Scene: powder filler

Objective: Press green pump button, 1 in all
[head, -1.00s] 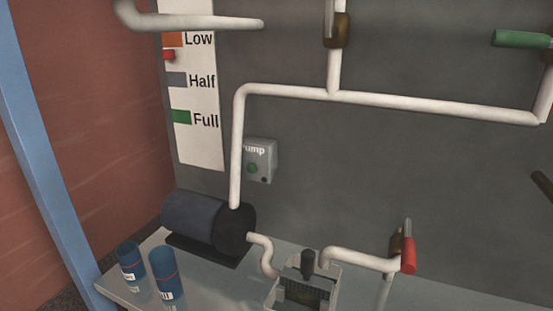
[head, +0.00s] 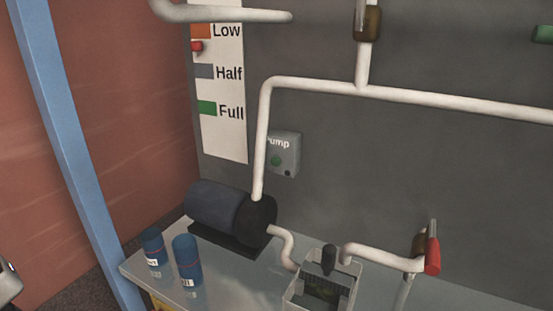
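The green pump button (head: 276,161) is a small round button on a grey box (head: 284,143) marked "Pump", fixed to the dark grey wall. A white vertical pipe (head: 261,145) runs just left of the box and overlaps its left edge. A small dark dot shows at the box's lower right. The button's face is clear to view. My gripper's fingers do not show; only a grey metallic piece (head: 8,282), perhaps part of my arm, is at the left edge, far from the button.
A dark pump motor (head: 218,208) sits on the grey table (head: 235,282) below the box. Two blue cans (head: 187,262) stand at the table's left. A white open-topped container (head: 322,290) and a red-handled valve (head: 432,255) are to the right. A blue post (head: 62,130) rises at left.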

